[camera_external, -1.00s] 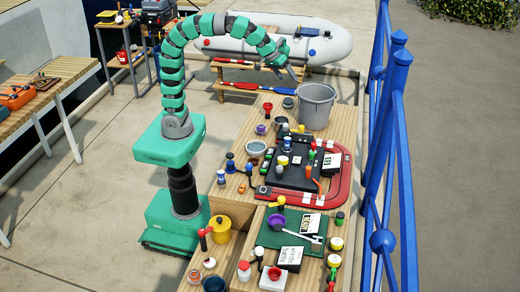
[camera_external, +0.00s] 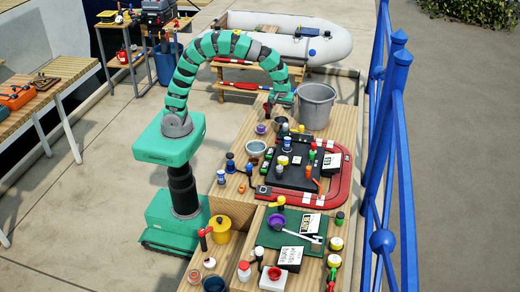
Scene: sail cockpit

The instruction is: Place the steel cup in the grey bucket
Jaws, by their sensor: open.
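The grey bucket (camera_external: 316,106) stands upright at the far end of the wooden bench, to the right of my gripper. A small dark grey cup (camera_external: 282,123), which looks like the steel cup, stands on the bench in front of and left of the bucket. My gripper (camera_external: 279,107) is open and points down just above and behind this cup, apart from the bucket. The fingers are small here, and their exact gap to the cup cannot be told. Nothing shows between them.
A red cup (camera_external: 266,106) stands close left of my gripper. A purple cup (camera_external: 261,129) and a pale bowl (camera_external: 256,148) are nearer. A black board (camera_external: 297,165) with several small items fills the bench middle. A blue railing (camera_external: 376,170) runs along the right.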

